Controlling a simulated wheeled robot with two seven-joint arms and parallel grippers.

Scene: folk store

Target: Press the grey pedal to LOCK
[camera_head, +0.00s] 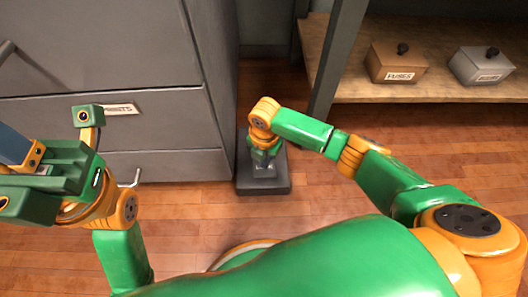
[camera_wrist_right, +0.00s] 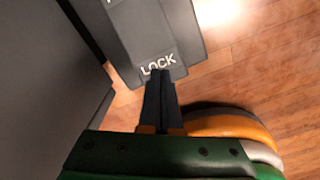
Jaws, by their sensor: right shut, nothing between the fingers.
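The grey pedal (camera_wrist_right: 150,32) shows in the right wrist view, with a white LOCK label (camera_wrist_right: 158,65) at its near end. In the head view its dark base (camera_head: 262,187) stands on the floor beside the grey cabinet, and my right arm hides much of the pedal. My right gripper (camera_wrist_right: 160,74) is shut and empty, its fingertips at the lower edge of the LOCK label. It also shows in the head view (camera_head: 264,170), pointing down over the pedal. I cannot tell whether it touches. My left gripper (camera_head: 20,145) is at the left; its jaw state is unclear.
The grey drawer cabinet (camera_head: 110,60) stands left of the pedal, close to it. A shelf (camera_head: 400,95) at the right holds a brown box (camera_head: 395,65) and a grey box (camera_head: 478,67) with knobs. The wooden floor (camera_head: 330,190) right of the pedal is clear.

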